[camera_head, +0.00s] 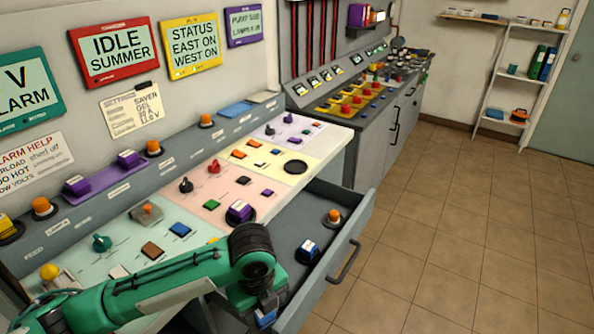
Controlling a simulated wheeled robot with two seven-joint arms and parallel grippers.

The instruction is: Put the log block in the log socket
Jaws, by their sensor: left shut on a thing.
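My left gripper (264,308) points down at the near end of the open drawer (356,228), at the bottom of the view. It is shut on a small block with a blue part showing (267,319); the fingers and wrist hide most of it. I cannot read whether it is the log block. No socket label reading "log" is legible. An empty-looking dark round socket (296,167) lies on the yellow panel. My right gripper is not in view.
In the drawer stand a blue-and-white block on a dark base (308,251) and an orange knob (333,216). The sloped console carries a purple block (240,211), a red knob (214,166) and a green knob (102,243). Tiled floor at right is clear.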

